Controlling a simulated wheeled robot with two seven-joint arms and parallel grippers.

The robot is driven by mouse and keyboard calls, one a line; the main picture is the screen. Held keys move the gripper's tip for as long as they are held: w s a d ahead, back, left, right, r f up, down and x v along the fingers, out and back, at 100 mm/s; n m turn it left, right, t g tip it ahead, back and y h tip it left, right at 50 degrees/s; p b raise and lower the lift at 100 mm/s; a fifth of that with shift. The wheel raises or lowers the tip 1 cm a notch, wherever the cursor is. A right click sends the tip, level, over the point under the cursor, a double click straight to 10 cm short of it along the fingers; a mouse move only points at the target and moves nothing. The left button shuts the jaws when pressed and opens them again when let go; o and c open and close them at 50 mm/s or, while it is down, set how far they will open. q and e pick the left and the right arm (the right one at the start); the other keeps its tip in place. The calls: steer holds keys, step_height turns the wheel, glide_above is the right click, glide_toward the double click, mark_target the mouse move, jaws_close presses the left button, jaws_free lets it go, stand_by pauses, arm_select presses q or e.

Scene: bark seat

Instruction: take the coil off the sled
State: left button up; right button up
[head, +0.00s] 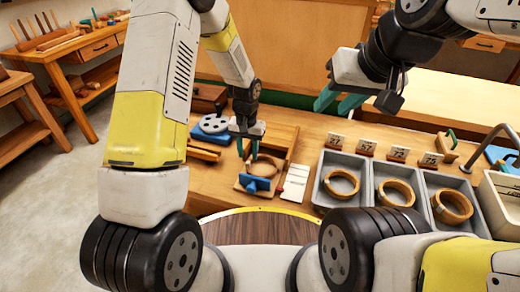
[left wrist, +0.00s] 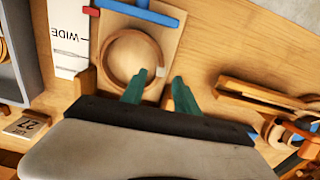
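A thin light-wood coil (left wrist: 104,62) lies on a pale wooden sled (left wrist: 172,32) in the left wrist view. A blue bar (left wrist: 138,11) crosses the sled's far end. In the head view the coil and sled sit left of centre on the bench, partly hidden, with a blue part (head: 255,183) at the front. My left gripper (head: 248,156) is above the coil; its open green fingers (left wrist: 158,75) show at the coil's near edge. One fingertip overlaps the ring in the picture; I cannot tell whether it touches. My right gripper (head: 332,110) is open and empty above the bench's back edge.
Three grey trays (head: 320,190) hold wooden rings at the right, with number cards (head: 366,147) behind. A blue device with a grey disc (head: 213,124) stands behind the sled. A wooden rail (left wrist: 262,98) lies nearby.

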mark_target(248, 163)
arm_select(q)
step_height(248, 163, down, 4)
steer(key=shift+f, duration=0.25)
steer(key=shift+c, duration=0.4)
jaws_close()
